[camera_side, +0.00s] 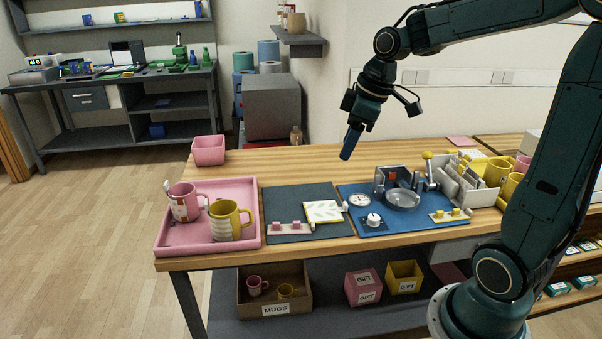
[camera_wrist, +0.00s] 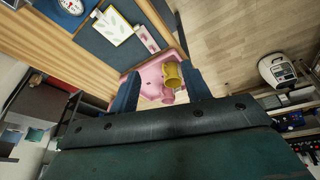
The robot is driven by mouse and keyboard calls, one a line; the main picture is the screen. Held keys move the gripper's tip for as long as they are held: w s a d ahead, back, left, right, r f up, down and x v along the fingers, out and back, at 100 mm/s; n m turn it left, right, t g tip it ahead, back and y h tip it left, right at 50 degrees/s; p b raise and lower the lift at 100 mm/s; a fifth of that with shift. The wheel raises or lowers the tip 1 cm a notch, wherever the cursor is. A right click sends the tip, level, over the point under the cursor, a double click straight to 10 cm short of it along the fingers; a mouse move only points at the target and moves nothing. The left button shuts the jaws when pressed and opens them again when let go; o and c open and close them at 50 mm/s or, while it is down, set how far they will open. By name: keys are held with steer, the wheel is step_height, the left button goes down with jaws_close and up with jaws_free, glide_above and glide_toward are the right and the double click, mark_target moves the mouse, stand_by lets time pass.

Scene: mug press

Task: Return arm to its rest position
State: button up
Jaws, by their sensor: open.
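My gripper (camera_side: 351,142) hangs in the air above the back of the table, pointing down, with nothing visible in it. In the wrist view my gripper (camera_wrist: 160,92) has its two blue fingers wide apart. A pink tray (camera_side: 207,248) at the table's left end holds a pink mug (camera_side: 184,203) and a yellow mug (camera_side: 230,222). The tray (camera_wrist: 150,72) and the yellow mug (camera_wrist: 174,75) show far off between the fingers in the wrist view.
A blue mat (camera_side: 347,215) carries a press (camera_side: 402,195) with a lever and a dial. A dark mat (camera_side: 285,205) holds a patterned sheet (camera_side: 323,211). A pink box (camera_side: 208,150) stands at the back left. A white rack (camera_side: 467,187) and yellow mugs stand right. Air around my gripper is clear.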

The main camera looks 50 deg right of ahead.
steer(key=s+a+m+t, duration=0.1)
steer(key=s+a+m, duration=0.1)
steer(key=s+a, duration=0.2)
steer(key=s+a+m+t, duration=0.1)
steer(key=s+a, duration=0.4)
steer(key=s, duration=0.6)
steer(key=shift+s+a+r+m+h, duration=0.15)
steer(key=shift+a+r+m+h, duration=0.2)
steer(key=shift+m, duration=0.45)
